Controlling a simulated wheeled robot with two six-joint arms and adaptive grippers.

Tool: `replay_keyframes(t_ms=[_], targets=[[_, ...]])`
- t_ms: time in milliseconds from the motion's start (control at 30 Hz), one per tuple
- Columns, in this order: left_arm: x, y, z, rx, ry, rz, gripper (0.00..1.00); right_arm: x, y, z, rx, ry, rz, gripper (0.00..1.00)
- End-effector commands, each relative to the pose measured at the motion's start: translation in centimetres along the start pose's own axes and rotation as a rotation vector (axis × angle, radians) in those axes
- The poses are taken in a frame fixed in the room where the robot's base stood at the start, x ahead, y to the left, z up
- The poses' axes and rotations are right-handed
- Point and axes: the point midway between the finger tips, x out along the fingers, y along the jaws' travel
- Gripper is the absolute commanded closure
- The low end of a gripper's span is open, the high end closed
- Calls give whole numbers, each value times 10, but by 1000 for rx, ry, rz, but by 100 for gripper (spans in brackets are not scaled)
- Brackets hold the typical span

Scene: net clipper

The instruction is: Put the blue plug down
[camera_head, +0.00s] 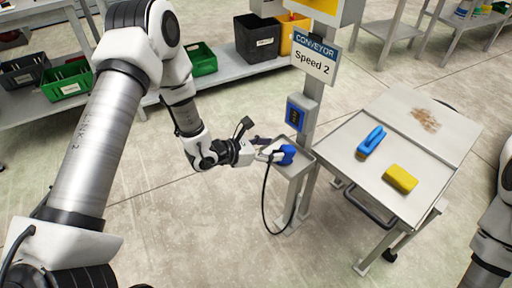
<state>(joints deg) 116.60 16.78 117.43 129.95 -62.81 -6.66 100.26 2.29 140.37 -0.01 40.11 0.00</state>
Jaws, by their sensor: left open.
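The blue plug (286,155) is at the small grey shelf (297,168) on the conveyor post, with a black cable looping down from its side. My left gripper (268,153) is open right at the plug's left side, with its fingertips close to it. I cannot tell whether the fingers still touch the plug, or whether it rests fully on the shelf. My right arm shows at the right edge, and its gripper is out of view.
The post carries a blue box (296,116) and a "CONVEYOR Speed 2" sign (314,58). A metal cart (345,150) at right holds a blue brush (371,142), a yellow sponge (401,179) and a brown stain (426,120). Bins stand on shelving behind.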

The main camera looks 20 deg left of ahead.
Motion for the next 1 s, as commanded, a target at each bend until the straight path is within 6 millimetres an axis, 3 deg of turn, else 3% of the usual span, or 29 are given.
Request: replay_keyframes(t_ms=[100, 300, 533, 633, 767, 833, 900, 1000], targets=[[-35, 2, 3, -9, -3, 5, 40, -8, 0, 0, 0, 0, 0, 13], [-68, 0, 2, -4, -2, 2, 40, -13, 0, 0, 0, 0, 0, 13], [-74, -3, -1, 3, 5, -11, 40, -13, 0, 0, 0, 0, 0, 13], [-73, -31, -18, 37, 68, -117, 40, -13, 0, 0, 0, 0, 0, 13], [-98, -118, -82, 193, 306, -485, 40, -13, 0, 0, 0, 0, 0, 13], [-141, -166, -135, 368, 493, -766, 40, -13, 0, 0, 0, 0, 0, 13], [-192, -187, -184, 605, 666, -1029, 40, -13, 0, 0, 0, 0, 0, 13], [-244, -175, -234, 1031, 814, -1313, 40, -13, 0, 0, 0, 0, 0, 13]])
